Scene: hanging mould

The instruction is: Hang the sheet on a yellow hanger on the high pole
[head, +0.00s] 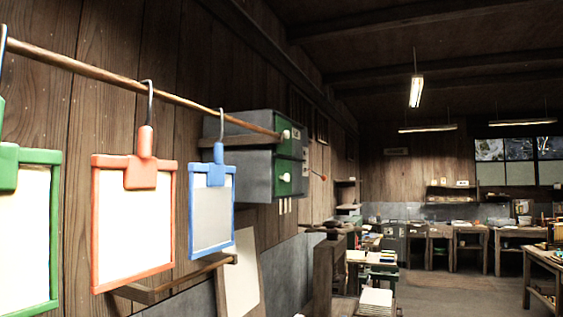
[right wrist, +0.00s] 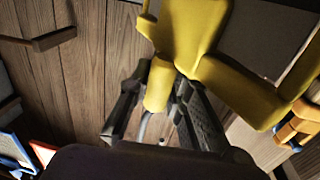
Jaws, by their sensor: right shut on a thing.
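The high pole (head: 180,99) is a copper-coloured rod running along the wooden wall in the head view. A green hanger (head: 8,165), a red hanger (head: 146,172) and a blue hanger (head: 217,165) hang from it by hooks, each with a framed sheet. In the right wrist view my right gripper (right wrist: 160,95) is shut on the neck of the yellow hanger (right wrist: 190,30). Its grey hook (right wrist: 143,128) shows below the fingers. Part of the yellow frame and its greyish sheet (right wrist: 265,30) show at upper right. The head view shows neither gripper nor the yellow hanger.
A grey and green cabinet (head: 255,155) stands at the pole's far end. A wooden bracket (head: 190,276) juts from the wall below the hangers. An orange object (right wrist: 298,122) lies at the right wrist view's right edge. Desks (head: 470,235) stand farther back.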

